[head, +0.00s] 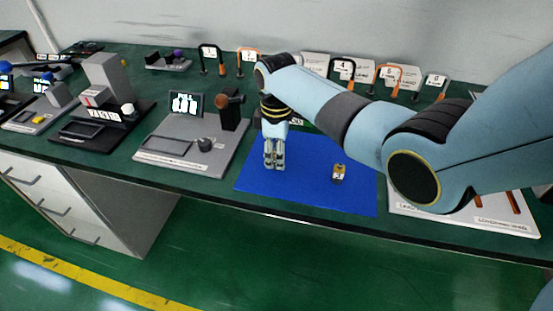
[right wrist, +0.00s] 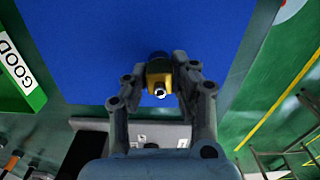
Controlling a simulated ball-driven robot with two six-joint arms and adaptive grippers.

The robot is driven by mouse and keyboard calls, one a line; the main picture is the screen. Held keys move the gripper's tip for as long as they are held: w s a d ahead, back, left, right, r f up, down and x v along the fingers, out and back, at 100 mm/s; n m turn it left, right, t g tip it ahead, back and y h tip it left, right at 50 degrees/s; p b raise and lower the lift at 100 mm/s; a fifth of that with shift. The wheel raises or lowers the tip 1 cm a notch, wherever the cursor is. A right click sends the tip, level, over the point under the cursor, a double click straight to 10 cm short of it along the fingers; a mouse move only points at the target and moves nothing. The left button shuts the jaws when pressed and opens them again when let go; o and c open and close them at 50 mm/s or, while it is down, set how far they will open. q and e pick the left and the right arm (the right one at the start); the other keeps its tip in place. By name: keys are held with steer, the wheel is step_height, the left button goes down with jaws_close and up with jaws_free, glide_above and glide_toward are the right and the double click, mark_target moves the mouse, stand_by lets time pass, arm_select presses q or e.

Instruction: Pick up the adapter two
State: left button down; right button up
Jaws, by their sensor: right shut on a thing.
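My right gripper (head: 274,163) points down over the left part of the blue mat (head: 310,195). In the right wrist view, the right gripper (right wrist: 168,82) is shut on a small adapter (right wrist: 159,79) with a yellow body, a silver round tip and a dark end. Its number is not readable, and the fingers mostly hide it in the head view. I cannot tell whether it touches the mat. Another small adapter (head: 339,173), yellow and dark with a number label too small to read surely, stands on the mat to the right of the gripper. My left gripper is not in view.
A grey device (head: 190,145) with a screen and knob stands left of the mat. A white board (head: 470,220) lies to the right, partly behind my arm. Numbered stands (head: 209,53) line the back of the green table. The mat between gripper and second adapter is clear.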

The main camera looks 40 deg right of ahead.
jaws_close()
